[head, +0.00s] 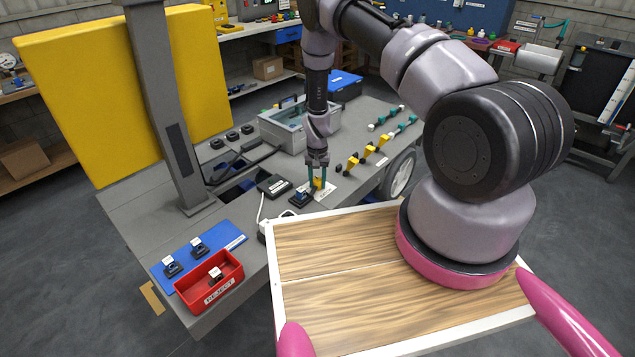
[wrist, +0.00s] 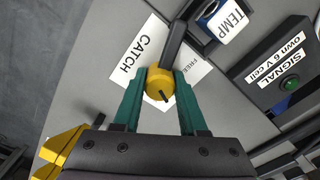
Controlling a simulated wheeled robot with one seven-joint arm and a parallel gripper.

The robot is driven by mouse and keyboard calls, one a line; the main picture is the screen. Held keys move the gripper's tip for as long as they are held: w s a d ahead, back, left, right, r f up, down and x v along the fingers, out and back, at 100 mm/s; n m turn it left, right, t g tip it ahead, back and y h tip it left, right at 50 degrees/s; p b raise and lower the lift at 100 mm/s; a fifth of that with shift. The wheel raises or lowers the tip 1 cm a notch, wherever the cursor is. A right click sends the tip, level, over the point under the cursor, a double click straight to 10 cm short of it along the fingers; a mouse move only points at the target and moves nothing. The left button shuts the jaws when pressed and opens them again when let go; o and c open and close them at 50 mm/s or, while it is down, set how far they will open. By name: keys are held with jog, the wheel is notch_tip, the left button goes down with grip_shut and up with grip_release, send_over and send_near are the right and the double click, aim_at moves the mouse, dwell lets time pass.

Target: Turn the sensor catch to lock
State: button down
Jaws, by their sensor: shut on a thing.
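The catch is a yellow round knob (wrist: 157,84) with a small black pointer mark, beside a white card lettered CATCH (wrist: 140,50). A second word, apparently FREE, shows partly on the card near the knob. My gripper (wrist: 160,92) has its two green fingers shut on the knob, one on each side. A dark bar (wrist: 174,42) runs from the knob toward the blue sensor labelled TEMP (wrist: 225,20). In the head view my gripper (head: 317,180) points down at the bench, and the sensor (head: 301,195) sits just left of it. The LOCK lettering is not readable.
A black SIGNAL box (wrist: 292,70) with a green lamp stands beside the sensor. A red REJECT bin (head: 222,291) holds one part; a blue mat (head: 225,236) carries two more.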

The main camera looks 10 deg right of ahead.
aim_at(317, 179)
jog(key=shift+m, duration=1.9)
jog(key=shift+c, duration=2.3)
grip_release()
jog(key=shift+r, duration=0.1)
notch_tip(317, 179, up, 11)
jog(key=shift+f, duration=0.15)
